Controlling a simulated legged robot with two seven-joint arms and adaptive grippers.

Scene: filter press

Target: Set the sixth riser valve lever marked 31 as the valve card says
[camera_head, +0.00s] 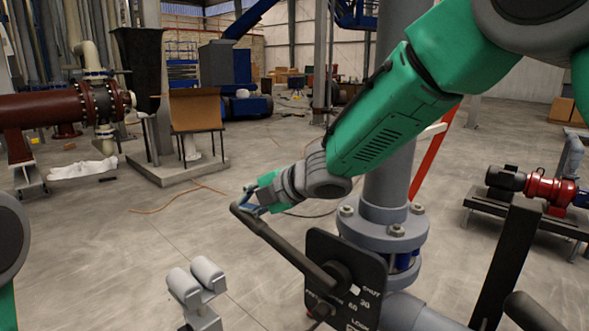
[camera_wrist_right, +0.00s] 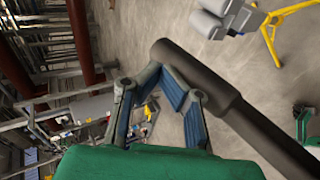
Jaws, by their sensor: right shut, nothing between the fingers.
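A dark valve lever (camera_head: 285,245) runs from its hub on a black dial plate (camera_head: 325,245) up and left to a bent end. The plate carries white marks, among them SHUT, 30 and 60; no 31 is legible. My right gripper (camera_head: 252,201) is at the lever's bent end. In the right wrist view the gripper (camera_wrist_right: 163,72) has its blue-padded fingers drawn together at the tips. The lever (camera_wrist_right: 240,115) passes right by the tips, with nothing held between them; contact is unclear. I see no valve card.
A grey flanged riser pipe (camera_head: 385,215) stands behind the plate. A grey two-cylinder piece (camera_head: 195,283) stands left of the plate. A black post (camera_head: 508,262) is to the right, and a red pump (camera_head: 545,187) behind it. Open floor lies to the left.

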